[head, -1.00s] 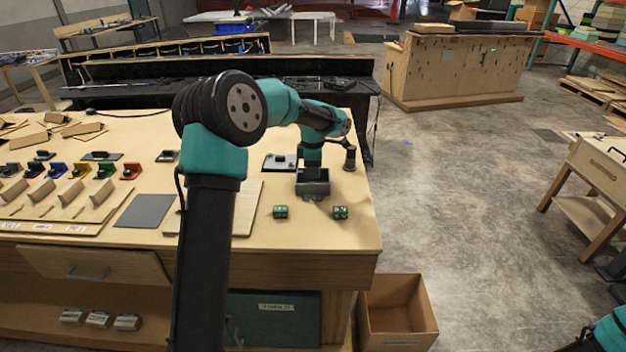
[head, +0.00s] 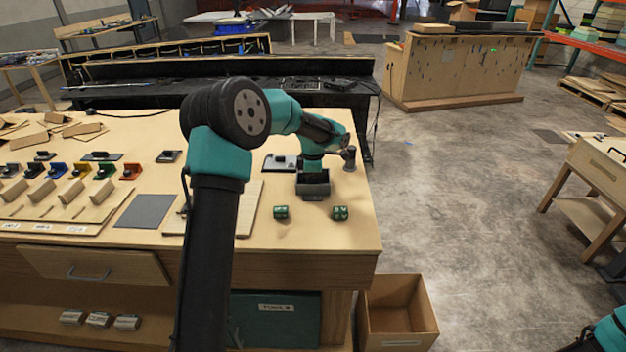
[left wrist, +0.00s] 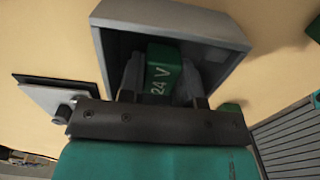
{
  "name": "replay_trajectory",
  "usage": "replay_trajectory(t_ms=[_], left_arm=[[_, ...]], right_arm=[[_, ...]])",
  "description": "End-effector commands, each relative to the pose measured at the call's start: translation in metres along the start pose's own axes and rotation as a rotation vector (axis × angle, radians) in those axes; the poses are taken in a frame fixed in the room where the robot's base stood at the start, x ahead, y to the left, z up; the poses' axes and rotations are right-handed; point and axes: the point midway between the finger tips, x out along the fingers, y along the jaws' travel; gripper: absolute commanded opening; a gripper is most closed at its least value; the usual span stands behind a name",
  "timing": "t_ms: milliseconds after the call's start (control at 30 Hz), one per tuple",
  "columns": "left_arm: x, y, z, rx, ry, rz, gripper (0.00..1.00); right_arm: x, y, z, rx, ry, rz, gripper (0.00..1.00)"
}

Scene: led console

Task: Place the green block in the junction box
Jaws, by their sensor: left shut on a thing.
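The junction box (head: 314,190) is a small grey open-topped box near the right end of the wooden table. It also shows in the left wrist view (left wrist: 222,29), its opening facing the camera. My left gripper (left wrist: 163,76) reaches into the opening, with a finger on each side of a green block (left wrist: 160,68) marked "24 V". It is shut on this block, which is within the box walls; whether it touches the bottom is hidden. In the head view the wrist covers the block. My right gripper is out of view; only part of my right arm shows at lower right.
Two more green blocks, a left one (head: 281,212) and a right one (head: 340,213), sit in front of the box. A plate with a black part (head: 281,163) lies behind it. A grey mat (head: 145,211) lies left. An open carton (head: 398,311) stands below the table's right end.

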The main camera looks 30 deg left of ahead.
Motion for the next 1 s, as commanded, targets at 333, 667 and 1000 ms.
replay_trajectory(t_ms=[333, 667, 1000], left_arm=[[0.001, 0.000, 0.000, 0.000, 0.000, 0.000, 0.42], [-0.018, 0.001, 0.001, 0.000, -0.001, 0.002, 0.42], [-0.080, 0.000, 0.001, 0.000, -0.002, 0.003, 0.42]], right_arm=[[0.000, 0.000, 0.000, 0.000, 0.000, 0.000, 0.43], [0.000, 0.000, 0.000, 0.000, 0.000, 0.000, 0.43], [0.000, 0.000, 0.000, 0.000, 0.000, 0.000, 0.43]])
